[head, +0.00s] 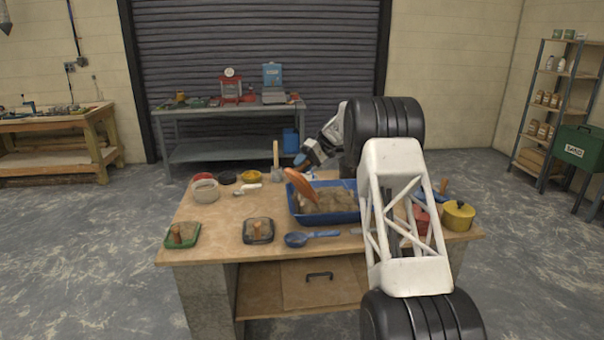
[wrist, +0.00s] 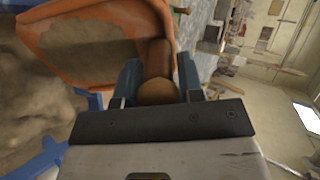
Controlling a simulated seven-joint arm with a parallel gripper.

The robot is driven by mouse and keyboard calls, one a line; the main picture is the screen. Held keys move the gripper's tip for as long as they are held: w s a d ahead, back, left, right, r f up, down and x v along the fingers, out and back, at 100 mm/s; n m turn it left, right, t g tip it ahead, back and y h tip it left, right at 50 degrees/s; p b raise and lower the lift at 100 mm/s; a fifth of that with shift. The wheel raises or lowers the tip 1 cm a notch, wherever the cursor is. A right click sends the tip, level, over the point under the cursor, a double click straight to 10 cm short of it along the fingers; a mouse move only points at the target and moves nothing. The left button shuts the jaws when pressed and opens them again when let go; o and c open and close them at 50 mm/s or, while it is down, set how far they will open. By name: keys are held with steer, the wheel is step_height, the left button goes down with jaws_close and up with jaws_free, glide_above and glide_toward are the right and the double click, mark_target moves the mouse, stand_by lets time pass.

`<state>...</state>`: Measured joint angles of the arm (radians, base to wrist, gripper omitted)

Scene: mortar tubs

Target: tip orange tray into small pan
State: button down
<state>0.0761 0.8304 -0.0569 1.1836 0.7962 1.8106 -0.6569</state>
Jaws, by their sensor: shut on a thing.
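The orange tray (head: 300,187) is tilted steeply over the blue tub (head: 342,217), which holds a heap of sand-coloured mortar. My gripper (head: 304,164) is shut on the orange tray's handle. In the wrist view, my gripper (wrist: 158,80) has its two blue fingers on either side of the brown handle, and the orange tray (wrist: 52,38) shows a brown inner face. I cannot tell whether loose mortar lies in it. A small dark pan (head: 258,239) with brown contents sits left of the tub, and a small green-rimmed pan (head: 182,242) stands further left. I cannot tell which is the small pan.
A blue scoop (head: 297,240) lies in front of the tub. Bowls (head: 205,191) and a brush (head: 276,160) stand at the back. A yellow pot (head: 458,216) and a red container (head: 421,220) stand at the right. Bare wood shows around the two small pans.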

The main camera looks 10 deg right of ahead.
steer(key=h, duration=0.1)
steer(key=t+h, duration=0.1)
steer(key=h, duration=0.1)
steer(key=shift+s+a+r, duration=0.2)
steer(key=shift+a+r, duration=0.15)
steer(key=shift+a, duration=0.05)
steer(key=shift+d+r+t+h, duration=0.1)
steer(key=shift+r+t+h, duration=0.45)
steer(key=shift+t+h, duration=0.45)
steer(key=shift+w+d+r+t+h, duration=0.2)
steer(key=shift+r+t+h, duration=0.15)
steer(key=shift+h, duration=0.35)
steer(key=shift+s+a, duration=0.1)
steer(key=shift+t+h, duration=0.35)
steer(key=shift+h, duration=0.25)
steer(key=shift+a+t+h, duration=0.1)
steer(key=shift+t+h, duration=0.5)
steer(key=shift+h, duration=0.5)
